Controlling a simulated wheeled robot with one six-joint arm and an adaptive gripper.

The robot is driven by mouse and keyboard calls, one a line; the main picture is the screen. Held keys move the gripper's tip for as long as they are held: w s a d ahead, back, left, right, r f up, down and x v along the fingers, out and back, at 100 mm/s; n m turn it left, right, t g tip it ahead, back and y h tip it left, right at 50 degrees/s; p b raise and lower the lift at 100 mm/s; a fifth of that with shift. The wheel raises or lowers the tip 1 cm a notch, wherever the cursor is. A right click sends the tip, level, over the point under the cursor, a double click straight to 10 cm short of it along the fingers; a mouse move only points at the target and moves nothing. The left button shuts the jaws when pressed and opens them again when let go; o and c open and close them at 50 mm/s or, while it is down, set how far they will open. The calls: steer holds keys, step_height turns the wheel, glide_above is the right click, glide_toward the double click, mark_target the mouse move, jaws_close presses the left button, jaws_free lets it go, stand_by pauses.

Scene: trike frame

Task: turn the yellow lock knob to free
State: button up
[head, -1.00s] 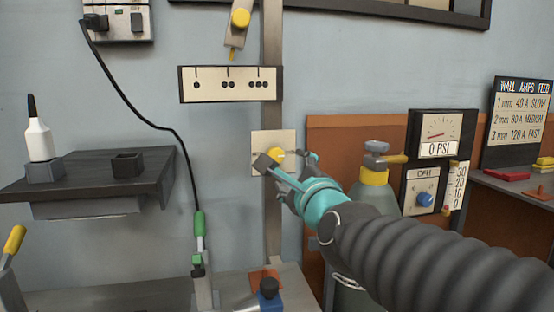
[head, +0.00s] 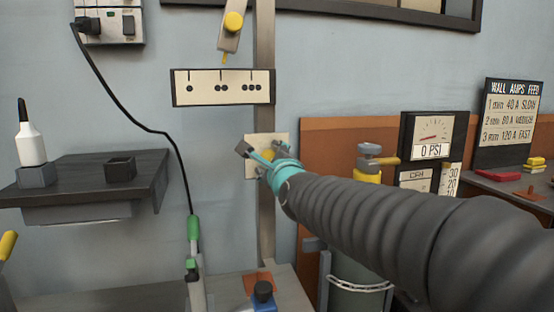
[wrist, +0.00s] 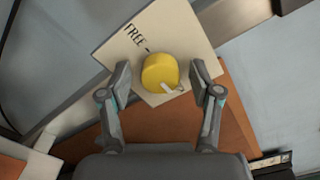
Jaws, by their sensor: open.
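The yellow lock knob (wrist: 160,72) sits on a cream plate (wrist: 112,52) fixed to an upright metal post. In the wrist view the plate carries the word FREE with a short mark, up and left of the knob. A small pale pointer shows at the knob's lower right edge, away from that word. My gripper (wrist: 160,78) is open, with one finger on each side of the knob. Contact between fingers and knob cannot be told. In the head view my gripper (head: 264,155) covers part of the plate (head: 252,172) and most of the knob (head: 267,154).
A gas cylinder (head: 355,275) and pressure gauge (head: 432,135) stand right. A dark shelf (head: 85,185) and green-handled tool (head: 193,228) are left.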

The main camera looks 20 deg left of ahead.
steer(key=c, duration=1.1)
steer(key=shift+c, duration=0.2)
